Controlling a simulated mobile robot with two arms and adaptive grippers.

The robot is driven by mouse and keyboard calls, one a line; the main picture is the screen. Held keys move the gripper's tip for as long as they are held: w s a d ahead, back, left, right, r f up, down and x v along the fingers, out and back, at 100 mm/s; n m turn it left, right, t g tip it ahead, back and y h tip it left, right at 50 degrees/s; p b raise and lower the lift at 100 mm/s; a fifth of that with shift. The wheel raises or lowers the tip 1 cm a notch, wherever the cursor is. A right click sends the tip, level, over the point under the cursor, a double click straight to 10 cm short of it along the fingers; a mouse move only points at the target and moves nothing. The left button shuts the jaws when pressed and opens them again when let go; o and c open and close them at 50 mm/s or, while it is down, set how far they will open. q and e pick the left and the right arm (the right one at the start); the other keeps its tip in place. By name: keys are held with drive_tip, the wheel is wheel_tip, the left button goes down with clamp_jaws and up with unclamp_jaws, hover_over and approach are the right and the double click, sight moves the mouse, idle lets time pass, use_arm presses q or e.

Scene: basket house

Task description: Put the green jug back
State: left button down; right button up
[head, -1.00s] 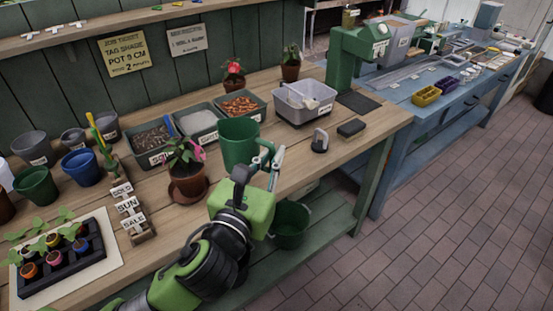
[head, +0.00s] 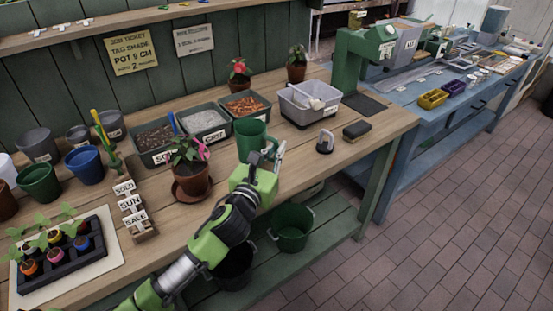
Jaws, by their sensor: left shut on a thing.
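The green jug (head: 251,137) is upright over the wooden bench, in front of the tray of orange-brown bits. My left gripper (head: 272,155) is at the jug's right side, shut on its handle, and partly hides the jug's lower part. I cannot tell whether the jug's base touches the bench. My right gripper is not in view.
A potted pink-flowered plant (head: 191,170) stands just left of the jug. Behind are trays of soil (head: 152,141), white grit (head: 203,122) and orange-brown bits (head: 244,103). A grey tub (head: 309,104), a grey weight-like object (head: 325,142) and a dark block (head: 356,130) stand to the right.

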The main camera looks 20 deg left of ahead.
use_arm(q)
drive_tip(key=shift+f, duration=1.3)
drive_tip(key=shift+s, duration=0.1)
drive_tip(key=shift+f, duration=0.2)
drive_tip(key=c, duration=2.2)
unclamp_jaws()
drive_tip(key=shift+r, duration=0.2)
drive_tip(key=s, duration=0.4)
drive_tip(key=s+b, duration=0.1)
drive_tip(key=s, duration=0.3)
drive_tip(key=s+a, duration=0.1)
drive_tip(key=s, duration=0.3)
